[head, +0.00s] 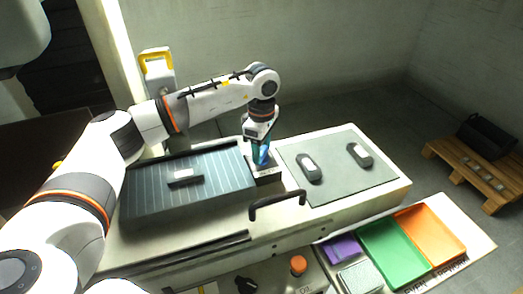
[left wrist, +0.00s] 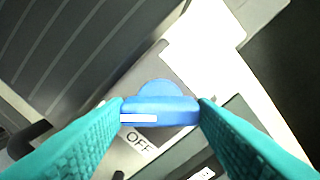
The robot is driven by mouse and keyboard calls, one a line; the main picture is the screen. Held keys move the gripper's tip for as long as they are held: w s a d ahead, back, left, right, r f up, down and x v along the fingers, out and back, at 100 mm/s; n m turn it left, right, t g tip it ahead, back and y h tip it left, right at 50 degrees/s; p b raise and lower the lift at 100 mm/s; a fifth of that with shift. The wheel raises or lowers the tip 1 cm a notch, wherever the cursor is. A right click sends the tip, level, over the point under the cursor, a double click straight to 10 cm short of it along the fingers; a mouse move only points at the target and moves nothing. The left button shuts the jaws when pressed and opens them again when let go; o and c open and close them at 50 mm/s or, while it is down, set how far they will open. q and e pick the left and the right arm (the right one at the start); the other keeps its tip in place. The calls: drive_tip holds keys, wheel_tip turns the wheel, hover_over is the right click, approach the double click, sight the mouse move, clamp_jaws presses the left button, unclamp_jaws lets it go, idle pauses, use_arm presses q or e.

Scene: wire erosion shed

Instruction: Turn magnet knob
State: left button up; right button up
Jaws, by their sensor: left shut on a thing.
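The blue magnet knob (left wrist: 158,108) sits between my teal fingertips in the left wrist view. It has a rounded back and a straight bar with a white mark toward the left. An "OFF" label (left wrist: 139,142) is printed on the grey plate just below it. In the head view my left gripper (head: 261,154) points down over the small dark block (head: 268,176) beside the ribbed plate. It is shut on the knob, mostly hidden there by the fingers. My right gripper is not in view.
The dark ribbed plate (head: 215,199) carries a small grey block (head: 185,177). A grey mat (head: 333,175) with two dark blocks lies to the right. A black handle (head: 277,201) stands at the front. Green (head: 393,257) and orange (head: 430,236) trays lie lower right.

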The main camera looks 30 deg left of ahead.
sight(262, 151)
use_arm(q)
drive_tip(key=shift+w+r+m, duration=0.1)
drive_tip(key=shift+r+m, duration=0.05)
drive_tip(key=shift+m, duration=0.15)
drive_tip(key=o, duration=1)
wheel_tip(262, 151, up, 12)
drive_tip(key=shift+f+b, duration=0.1)
drive_tip(key=shift+b, duration=0.95)
